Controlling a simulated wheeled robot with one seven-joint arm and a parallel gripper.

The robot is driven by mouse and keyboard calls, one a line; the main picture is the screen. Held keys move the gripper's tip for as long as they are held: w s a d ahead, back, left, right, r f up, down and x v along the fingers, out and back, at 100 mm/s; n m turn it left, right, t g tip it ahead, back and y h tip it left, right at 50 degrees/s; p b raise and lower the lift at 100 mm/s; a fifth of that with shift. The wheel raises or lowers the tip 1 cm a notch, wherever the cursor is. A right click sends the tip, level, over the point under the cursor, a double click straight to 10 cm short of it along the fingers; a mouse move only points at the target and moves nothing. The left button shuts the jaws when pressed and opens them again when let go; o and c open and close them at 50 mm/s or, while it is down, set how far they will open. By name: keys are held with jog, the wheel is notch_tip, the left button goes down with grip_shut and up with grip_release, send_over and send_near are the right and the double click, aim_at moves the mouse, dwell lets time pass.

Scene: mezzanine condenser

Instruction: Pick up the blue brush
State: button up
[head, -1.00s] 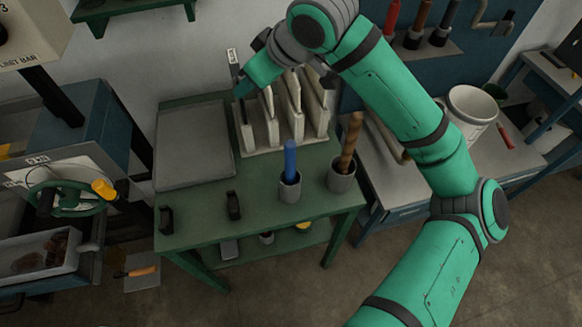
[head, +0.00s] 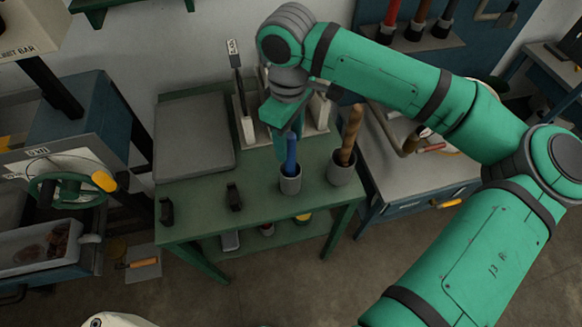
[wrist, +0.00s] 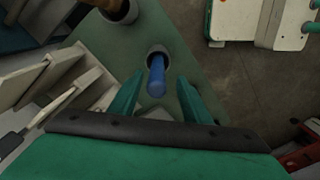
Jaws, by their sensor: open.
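The blue brush (head: 291,153) stands upright in a grey cup (head: 290,182) on the green table (head: 215,215); only its blue handle shows above the rim. In the wrist view the handle (wrist: 156,77) lies ahead of my gripper (wrist: 160,88), in line with the gap between the two green fingers. My gripper is open and empty. In the head view my gripper (head: 287,130) is just above and behind the handle, its fingers partly hidden. I cannot tell whether the handle is between the fingertips.
A second grey cup (head: 341,172) with a brown wooden handle (head: 350,135) stands close to the right. A rack with upright pale boards (head: 245,128) is behind. A grey flat panel (head: 195,140) and two small black items (head: 233,197) are to the left.

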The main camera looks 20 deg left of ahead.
aim_at(290, 152)
jog(key=shift+w+d+f, duration=0.1)
jog(key=shift+f, duration=1.25)
jog(key=shift+w+f, duration=0.1)
jog(key=shift+f, duration=1.25)
jog(key=shift+w, duration=0.1)
grip_shut()
